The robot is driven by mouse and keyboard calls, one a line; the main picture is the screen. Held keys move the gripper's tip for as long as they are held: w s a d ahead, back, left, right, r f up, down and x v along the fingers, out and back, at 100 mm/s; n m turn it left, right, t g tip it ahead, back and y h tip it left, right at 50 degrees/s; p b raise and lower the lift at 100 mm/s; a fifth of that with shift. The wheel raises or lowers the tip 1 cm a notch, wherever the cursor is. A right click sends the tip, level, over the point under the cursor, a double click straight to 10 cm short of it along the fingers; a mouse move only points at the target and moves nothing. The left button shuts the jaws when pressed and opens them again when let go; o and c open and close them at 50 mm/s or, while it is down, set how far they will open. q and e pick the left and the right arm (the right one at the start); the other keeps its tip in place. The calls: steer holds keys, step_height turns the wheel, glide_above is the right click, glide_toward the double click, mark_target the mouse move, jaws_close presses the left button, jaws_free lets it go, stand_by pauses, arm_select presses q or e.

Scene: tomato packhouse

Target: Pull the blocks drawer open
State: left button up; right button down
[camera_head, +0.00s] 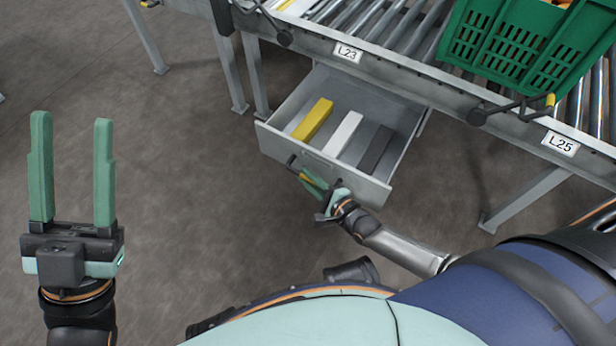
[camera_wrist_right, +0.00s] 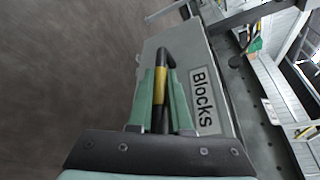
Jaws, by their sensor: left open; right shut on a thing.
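The grey blocks drawer (camera_head: 375,185) stands pulled out from under the conveyor frame, with a yellow block (camera_head: 313,120), a white block (camera_head: 344,134) and a dark grey block (camera_head: 374,149) inside. In the right wrist view its front (camera_wrist_right: 219,75) carries the label "Blocks". My right gripper (camera_head: 309,180) is at the drawer front, its green fingers shut around the black handle (camera_wrist_right: 166,58) at the yellow band. My left gripper (camera_head: 72,120) is open and empty, upright over the floor at the left, well apart from the drawer.
A roller conveyor (camera_head: 400,72) with labels L23 and L25 runs above the drawer. A green crate (camera_head: 510,45) stands on it at the upper right. Conveyor legs (camera_head: 521,199) reach the floor on both sides of the drawer. The floor (camera_head: 170,150) at left is clear.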

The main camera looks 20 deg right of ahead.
steer(key=shift+s+f, duration=0.1)
steer(key=c, duration=0.8)
jaws_free()
steer(key=shift+c, duration=0.2)
steer(key=p+v, duration=0.2)
steer(key=v, duration=0.5)
steer(key=shift+s+p, duration=0.2)
steer(key=shift+p, duration=0.15)
steer(key=shift+d, duration=0.1)
